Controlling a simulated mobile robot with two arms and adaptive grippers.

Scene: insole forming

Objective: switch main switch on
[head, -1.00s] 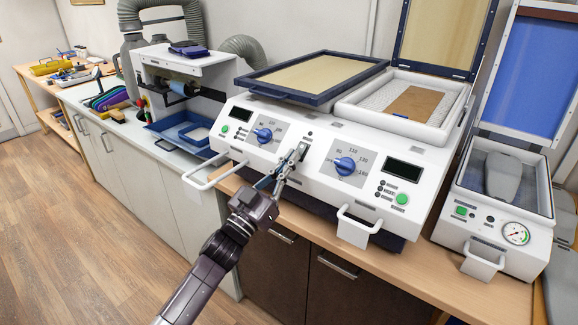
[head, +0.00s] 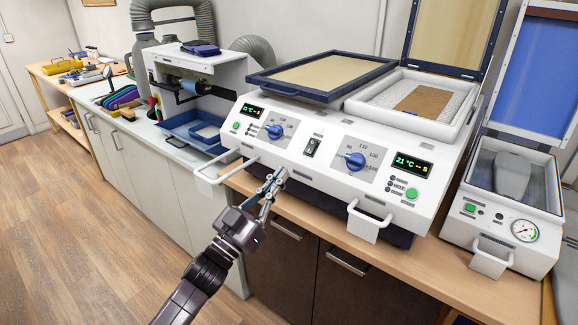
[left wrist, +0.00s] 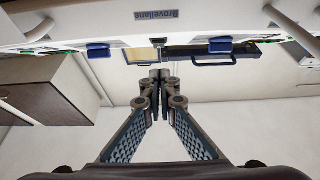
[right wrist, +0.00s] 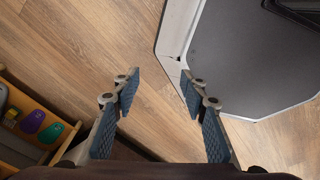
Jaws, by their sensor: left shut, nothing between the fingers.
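The main switch (head: 312,147) is a dark rocker in a light plate at the middle of the white heating machine's (head: 290,165) front panel, between two blue dials. Both displays, the left one (head: 252,111) and the right one (head: 412,165), are lit with green and yellow figures. My left gripper (head: 277,176) is shut and empty, in front of and below the panel, apart from the switch. The left wrist view shows its fingertips together (left wrist: 159,75) under the machine's front. My right gripper (right wrist: 157,82) is open and empty over the floor; it is outside the head view.
White handles (head: 368,222) stick out from the machine's front, one on each side of my left gripper. A vacuum press with a gauge (head: 524,231) stands at the right. The floor at the left (head: 80,220) is clear.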

